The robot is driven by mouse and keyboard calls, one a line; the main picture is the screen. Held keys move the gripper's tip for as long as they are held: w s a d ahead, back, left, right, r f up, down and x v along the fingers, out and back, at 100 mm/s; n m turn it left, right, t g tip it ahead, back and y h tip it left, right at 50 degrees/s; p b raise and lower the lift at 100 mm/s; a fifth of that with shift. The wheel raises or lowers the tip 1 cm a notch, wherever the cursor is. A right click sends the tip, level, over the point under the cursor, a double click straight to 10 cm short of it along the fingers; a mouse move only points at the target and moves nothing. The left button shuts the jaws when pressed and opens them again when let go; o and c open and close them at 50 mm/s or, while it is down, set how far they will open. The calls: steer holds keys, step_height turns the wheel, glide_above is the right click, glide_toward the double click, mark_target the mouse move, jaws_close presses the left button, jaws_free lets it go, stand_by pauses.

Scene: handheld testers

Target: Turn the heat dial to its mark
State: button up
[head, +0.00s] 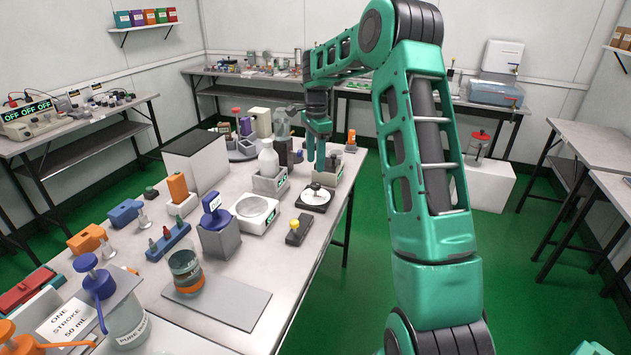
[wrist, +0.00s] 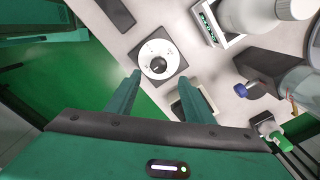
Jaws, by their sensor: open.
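The heat dial (wrist: 158,66) is a white round face with dark markings and a black knob at its centre, set on a black square plate. In the head view the dial (head: 315,196) lies flat near the right edge of the bench. My gripper (wrist: 160,78) is open, with one finger on each side of the dial in the wrist view. Its fingers are empty and the knob appears beyond their tips. In the head view my gripper (head: 318,160) points down above and slightly behind the dial. The markings are too small to read.
A white scale (head: 254,210) stands left of the dial, and a dark block with a yellow knob (head: 297,230) stands in front. A white bottle (head: 268,158) in a grey holder is behind left. A grey holder (head: 330,172) is close behind the dial. Floor lies right of the bench.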

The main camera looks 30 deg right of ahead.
mark_target(315, 183)
step_height(315, 183, down, 8)
steer(key=shift+f, duration=0.15)
steer(key=shift+c, duration=0.3)
